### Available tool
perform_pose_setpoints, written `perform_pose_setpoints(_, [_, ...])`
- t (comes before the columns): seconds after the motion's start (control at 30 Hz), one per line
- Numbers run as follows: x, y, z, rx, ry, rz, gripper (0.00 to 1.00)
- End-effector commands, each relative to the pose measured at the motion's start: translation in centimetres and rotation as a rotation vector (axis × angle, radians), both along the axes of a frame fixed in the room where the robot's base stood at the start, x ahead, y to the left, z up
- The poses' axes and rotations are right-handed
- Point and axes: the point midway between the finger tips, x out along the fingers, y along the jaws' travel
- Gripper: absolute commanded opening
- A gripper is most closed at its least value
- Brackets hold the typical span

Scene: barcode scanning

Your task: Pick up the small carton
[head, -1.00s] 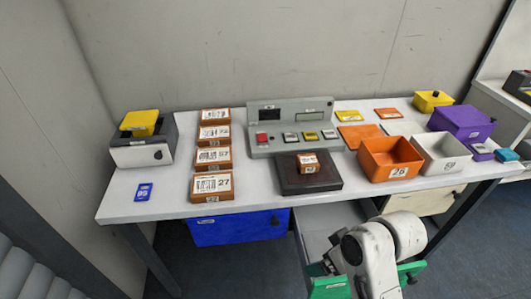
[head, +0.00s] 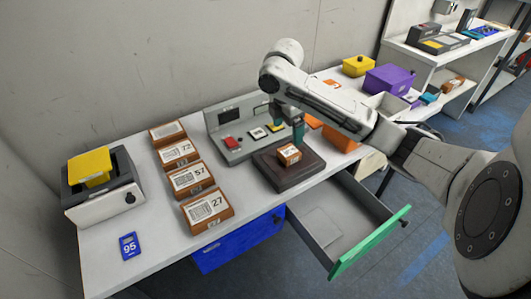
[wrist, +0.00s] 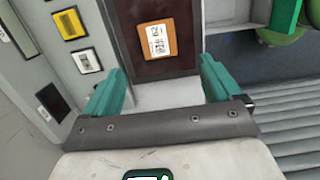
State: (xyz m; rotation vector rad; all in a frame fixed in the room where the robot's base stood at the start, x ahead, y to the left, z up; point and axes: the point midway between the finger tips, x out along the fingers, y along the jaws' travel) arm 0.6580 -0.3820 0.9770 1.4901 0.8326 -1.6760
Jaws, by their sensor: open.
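The small carton (head: 289,154) is an orange-brown box with a white label on top. It sits on the dark square platform (head: 268,176) in the middle of the table. In the wrist view the carton (wrist: 157,40) lies ahead of the fingertips, roughly midway between them, on the dark platform (wrist: 182,66). My gripper (head: 287,122) points down with teal fingers, just behind and above the carton. Its fingers (wrist: 157,78) are apart with nothing between them. The exact height over the carton is hard to tell.
Labelled brown boxes (head: 207,208) stand in a row to the left. A grey panel with buttons (head: 236,150) is behind the platform. An open drawer (head: 340,226) with a green front juts out below. Orange, white and purple bins (head: 388,79) stand to the right, partly behind my arm.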

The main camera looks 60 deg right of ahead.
Motion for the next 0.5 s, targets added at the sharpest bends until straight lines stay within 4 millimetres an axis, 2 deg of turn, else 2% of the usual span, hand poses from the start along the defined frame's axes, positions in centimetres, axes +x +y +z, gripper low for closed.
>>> perform_pose_setpoints(0.3, [-0.5,-0.6,-4.3,0.001,0.007,-0.001,0.92])
perform_pose_setpoints(0.5, [-0.6,-0.8,-5.6,-0.001,0.005,-0.001,0.92])
